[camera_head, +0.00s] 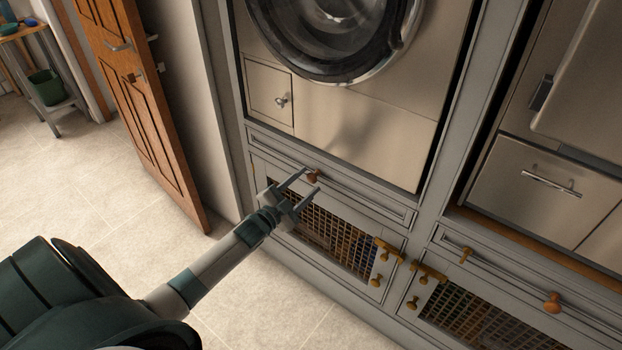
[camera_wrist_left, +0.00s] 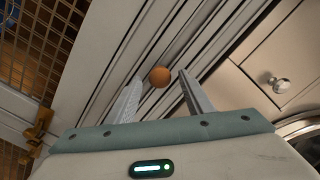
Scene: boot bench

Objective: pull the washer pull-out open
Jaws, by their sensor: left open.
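The washer pull-out (camera_head: 352,196) is a narrow grey panel under the washer, flush with the frame around it. A round orange-brown knob (camera_head: 313,176) sits on its front. My left gripper (camera_head: 311,182) is open, with its two fingers pointing at the knob. In the left wrist view the knob (camera_wrist_left: 160,77) shows between and just beyond the fingertips (camera_wrist_left: 160,80), with a gap on each side; I cannot tell how far ahead of the tips it lies. The fingers hold nothing. My right gripper is in neither view.
The washer (camera_head: 350,110) stands above the pull-out. A lattice cabinet door (camera_head: 335,235) with brass hardware is below it. Another knobbed drawer (camera_head: 500,275) is at the right. A wooden door (camera_head: 135,100) stands open at the left. The tiled floor is clear.

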